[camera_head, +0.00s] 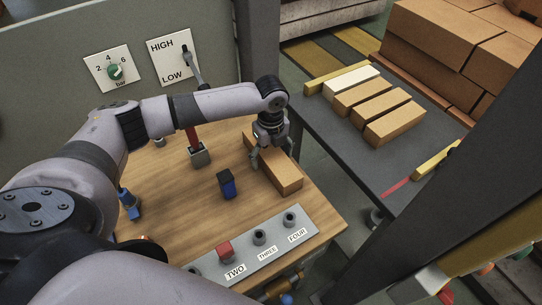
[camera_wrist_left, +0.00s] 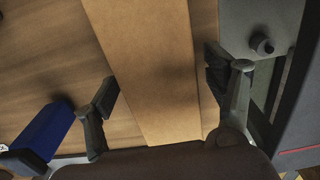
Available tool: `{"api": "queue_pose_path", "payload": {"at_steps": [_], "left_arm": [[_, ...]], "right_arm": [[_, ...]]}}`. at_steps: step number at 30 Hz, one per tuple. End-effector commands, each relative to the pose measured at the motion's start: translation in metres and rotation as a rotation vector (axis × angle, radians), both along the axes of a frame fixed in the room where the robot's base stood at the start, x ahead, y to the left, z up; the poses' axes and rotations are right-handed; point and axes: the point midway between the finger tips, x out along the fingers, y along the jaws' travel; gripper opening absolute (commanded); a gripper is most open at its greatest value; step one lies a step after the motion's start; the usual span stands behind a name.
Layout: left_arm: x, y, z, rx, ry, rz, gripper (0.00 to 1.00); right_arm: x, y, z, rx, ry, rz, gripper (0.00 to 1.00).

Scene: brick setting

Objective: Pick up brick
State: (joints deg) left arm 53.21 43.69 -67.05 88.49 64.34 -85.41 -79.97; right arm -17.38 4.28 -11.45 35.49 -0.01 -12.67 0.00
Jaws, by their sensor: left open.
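A tan brick (camera_head: 283,176) lies on the wooden table near its right edge. My left gripper (camera_head: 270,160) points down over the brick's far part, its fingers low around it. In the left wrist view the brick (camera_wrist_left: 150,60) runs between the two open fingers of the left gripper (camera_wrist_left: 160,75), with a gap visible on the left side. Whether either finger touches the brick is hard to tell. My right gripper is not in view.
A grey panel (camera_head: 200,270) with sockets and a red block lies at the table's front. A conveyor (camera_head: 340,145) to the right holds a white brick (camera_head: 350,80) and several tan ones. A dark post stands at right.

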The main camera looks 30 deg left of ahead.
Motion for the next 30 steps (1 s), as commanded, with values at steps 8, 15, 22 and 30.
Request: {"api": "queue_pose_path", "payload": {"at_steps": [8,15,22,30], "left_arm": [[0.0001,-0.0003,0.0002,0.000,0.000,0.000,0.67],[0.0001,-0.0003,0.0005,0.000,0.000,0.000,0.51],[0.0000,-0.0002,0.0005,0.000,0.000,0.000,0.35],[-0.0001,-0.0002,0.0005,0.001,0.001,0.000,0.17]], "right_arm": [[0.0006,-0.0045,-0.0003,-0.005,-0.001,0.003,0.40],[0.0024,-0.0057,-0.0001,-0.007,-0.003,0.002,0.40],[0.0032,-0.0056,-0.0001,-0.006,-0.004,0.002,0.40],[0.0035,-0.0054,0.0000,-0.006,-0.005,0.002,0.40]]}}
